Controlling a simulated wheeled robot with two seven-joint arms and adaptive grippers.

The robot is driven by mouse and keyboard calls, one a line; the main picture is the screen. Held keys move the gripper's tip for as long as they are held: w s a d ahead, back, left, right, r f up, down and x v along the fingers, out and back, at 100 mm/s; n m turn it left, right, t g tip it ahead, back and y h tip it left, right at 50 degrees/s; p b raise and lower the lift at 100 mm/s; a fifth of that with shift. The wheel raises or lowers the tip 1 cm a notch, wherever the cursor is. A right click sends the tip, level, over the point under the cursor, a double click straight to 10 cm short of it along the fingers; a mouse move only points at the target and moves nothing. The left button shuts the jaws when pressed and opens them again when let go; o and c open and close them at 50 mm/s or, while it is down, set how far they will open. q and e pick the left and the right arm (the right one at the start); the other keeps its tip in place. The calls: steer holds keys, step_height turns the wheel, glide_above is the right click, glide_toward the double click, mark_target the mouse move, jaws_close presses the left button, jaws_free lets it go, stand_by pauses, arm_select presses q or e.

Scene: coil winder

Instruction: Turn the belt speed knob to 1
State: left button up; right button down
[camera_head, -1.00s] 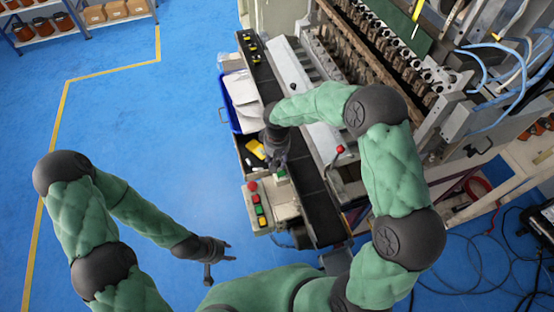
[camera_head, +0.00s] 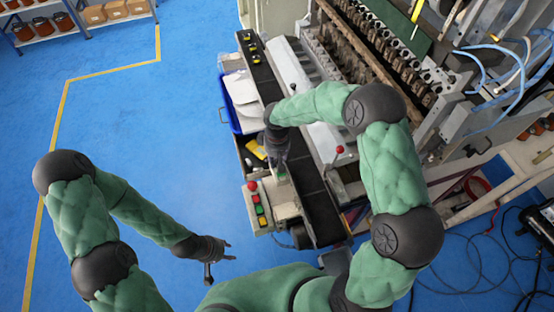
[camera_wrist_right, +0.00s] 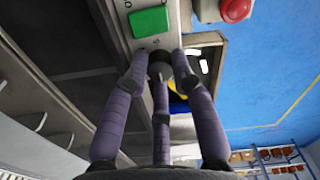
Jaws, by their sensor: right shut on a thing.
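The belt speed knob (camera_wrist_right: 157,63) is a small dark knob on the grey control panel (camera_wrist_right: 122,28), just below a square green button (camera_wrist_right: 148,22) in the right wrist view. The three fingers of my right gripper (camera_wrist_right: 160,66) are closed around it at their tips. The fingers hide most of the knob, so I cannot read its setting. In the head view my right gripper (camera_head: 278,165) reaches down onto the panel beside the conveyor, hiding the knob. My left gripper (camera_head: 230,251) is open and empty over the blue floor.
A red button (camera_wrist_right: 235,9) sits near the fingers in the right wrist view. A button box (camera_head: 251,213) stands below my right gripper in the head view. The dark conveyor belt (camera_head: 313,190) runs beside it. A blue bin (camera_head: 232,112) with papers stands to the upper left.

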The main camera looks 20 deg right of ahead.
mark_target(277, 162)
steer(key=c, duration=1.3)
jaws_free()
step_height(277, 162, up, 12)
